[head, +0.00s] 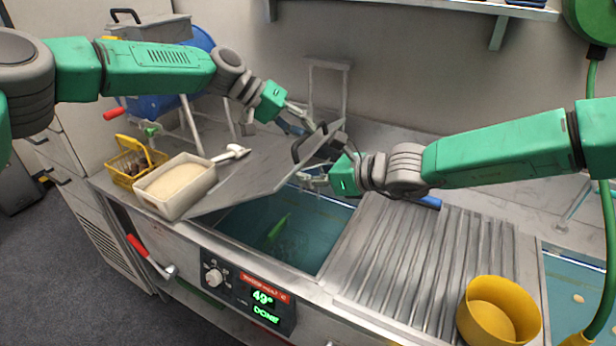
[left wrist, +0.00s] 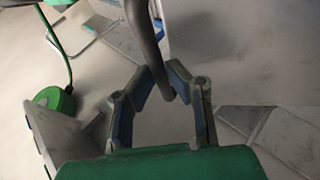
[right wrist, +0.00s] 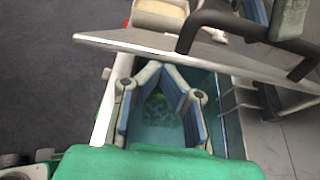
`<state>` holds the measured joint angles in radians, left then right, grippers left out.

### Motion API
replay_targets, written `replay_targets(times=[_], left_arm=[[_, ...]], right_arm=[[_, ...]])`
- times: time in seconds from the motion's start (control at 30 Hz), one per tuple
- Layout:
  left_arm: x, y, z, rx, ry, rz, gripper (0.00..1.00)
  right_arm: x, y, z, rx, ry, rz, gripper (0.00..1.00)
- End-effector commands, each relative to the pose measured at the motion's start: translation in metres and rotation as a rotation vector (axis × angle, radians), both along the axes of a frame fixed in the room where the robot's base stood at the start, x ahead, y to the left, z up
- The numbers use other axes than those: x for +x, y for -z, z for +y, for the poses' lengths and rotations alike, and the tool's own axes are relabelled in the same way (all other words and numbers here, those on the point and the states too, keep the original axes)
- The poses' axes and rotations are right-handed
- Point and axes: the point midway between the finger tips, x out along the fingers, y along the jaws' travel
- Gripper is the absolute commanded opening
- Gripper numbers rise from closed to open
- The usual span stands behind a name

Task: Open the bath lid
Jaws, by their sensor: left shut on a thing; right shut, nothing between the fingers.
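The grey bath lid (head: 255,178) is tilted up over the bath (head: 318,215), whose teal water shows below it. My left gripper (head: 299,127) is shut on the lid's dark handle (head: 296,150). In the left wrist view the handle (left wrist: 150,42) runs between the fingertips (left wrist: 165,78). My right gripper (head: 310,180) is shut and empty by the lid's right edge, above the bath opening. In the right wrist view its fingertips (right wrist: 165,72) meet just below the lid's edge (right wrist: 150,46), with water behind them. Whether they touch the lid cannot be told.
A cream tray (head: 176,186), a white scoop (head: 231,152) and a yellow basket (head: 134,164) stand left of the bath. A ribbed drainboard (head: 420,255) and a yellow bowl (head: 497,312) are on the right. A control panel (head: 245,290) is in front. A green object (head: 278,228) is in the water.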

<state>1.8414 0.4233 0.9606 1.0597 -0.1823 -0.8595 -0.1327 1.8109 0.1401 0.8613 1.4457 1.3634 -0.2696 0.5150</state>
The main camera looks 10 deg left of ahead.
Motion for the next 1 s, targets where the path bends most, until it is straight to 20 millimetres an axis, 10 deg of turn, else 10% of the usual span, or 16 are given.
replay_targets(times=[0.5,0.6,1.0], left_arm=[[-0.001,0.007,-0.001,0.006,0.002,0.007,0.00],[-0.001,0.007,-0.001,0.006,0.003,0.007,0.33],[-0.002,0.001,0.000,0.002,0.001,0.001,0.33]], right_arm=[[0.005,-0.028,0.018,0.011,-0.005,-0.006,0.00],[0.005,-0.028,0.017,0.011,-0.004,-0.006,0.00],[0.003,-0.026,0.015,0.004,-0.001,-0.004,0.00]])
